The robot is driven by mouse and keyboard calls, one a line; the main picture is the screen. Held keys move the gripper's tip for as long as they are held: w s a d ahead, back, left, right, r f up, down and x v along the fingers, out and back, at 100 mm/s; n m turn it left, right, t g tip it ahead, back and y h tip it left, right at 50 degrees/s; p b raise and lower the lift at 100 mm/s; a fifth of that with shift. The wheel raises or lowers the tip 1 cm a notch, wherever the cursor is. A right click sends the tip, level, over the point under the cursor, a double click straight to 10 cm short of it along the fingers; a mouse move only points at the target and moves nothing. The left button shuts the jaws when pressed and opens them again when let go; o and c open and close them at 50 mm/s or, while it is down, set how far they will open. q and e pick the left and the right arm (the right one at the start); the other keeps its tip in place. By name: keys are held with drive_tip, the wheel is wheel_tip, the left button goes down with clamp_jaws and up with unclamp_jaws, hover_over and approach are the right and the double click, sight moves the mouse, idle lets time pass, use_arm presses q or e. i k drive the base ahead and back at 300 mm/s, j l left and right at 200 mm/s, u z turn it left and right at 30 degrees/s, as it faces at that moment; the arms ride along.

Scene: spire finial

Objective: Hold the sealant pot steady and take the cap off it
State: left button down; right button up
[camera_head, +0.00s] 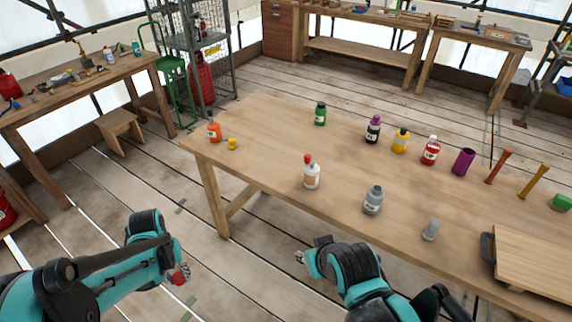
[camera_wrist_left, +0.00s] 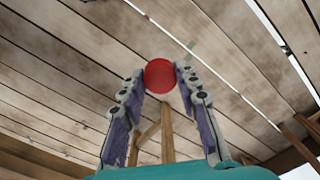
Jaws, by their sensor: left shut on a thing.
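Several small bottles and pots stand on the wooden table; I cannot tell by label which is the sealant pot. A grey pot (camera_head: 373,201) with a grey top and a white bottle (camera_head: 312,178) with a red top stand upright near the front edge. My left gripper (camera_head: 180,275) is off the table at the lower left, shut on a small red round piece (camera_wrist_left: 160,75), perhaps a cap, held between the fingertips. My right gripper (camera_head: 303,257) is in front of the table edge, apart from the pots; its fingers are too small to read.
The table (camera_head: 262,160) also bears an orange bottle (camera_head: 214,131), a yellow piece (camera_head: 232,144), a green bottle (camera_head: 320,114), a grey cup-like piece (camera_head: 431,230) and a wooden board (camera_head: 530,262) at right. The table's left middle is clear.

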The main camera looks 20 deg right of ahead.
sight(373, 201)
drive_tip(key=i+j+z, duration=0.15)
drive_tip(key=z, duration=0.2)
drive_tip(key=i+j+z, duration=0.1)
drive_tip(key=j+z, duration=0.15)
drive_tip(key=z, duration=0.15)
drive_tip(key=j+z, duration=0.35)
drive_tip(key=i+l, duration=0.05)
drive_tip(key=l, duration=0.05)
